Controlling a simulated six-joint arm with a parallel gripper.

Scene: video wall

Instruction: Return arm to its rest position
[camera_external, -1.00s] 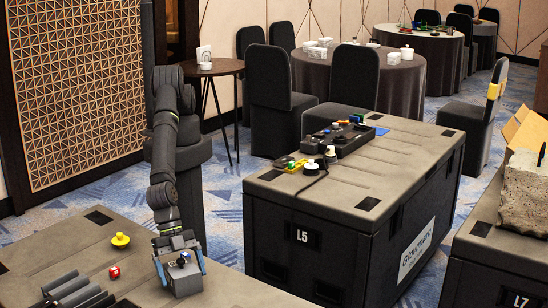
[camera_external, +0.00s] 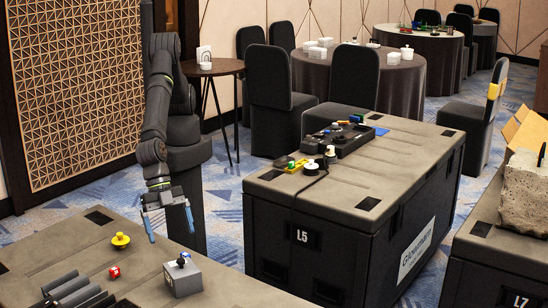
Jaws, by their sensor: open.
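My gripper (camera_external: 169,220) hangs from my folded arm (camera_external: 160,140) above the far edge of the near case top. Its two blue fingers are spread apart with nothing between them. It is up and behind a grey box (camera_external: 183,278) with a small black knob and a blue patch on top, and does not touch it.
On the near case top (camera_external: 60,230) are a yellow round piece (camera_external: 120,240), a red die-like cube (camera_external: 114,271) and dark ribbed cylinders (camera_external: 75,292). A case marked L5 (camera_external: 350,210) stands to the right, with a black tray (camera_external: 343,138) on it.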

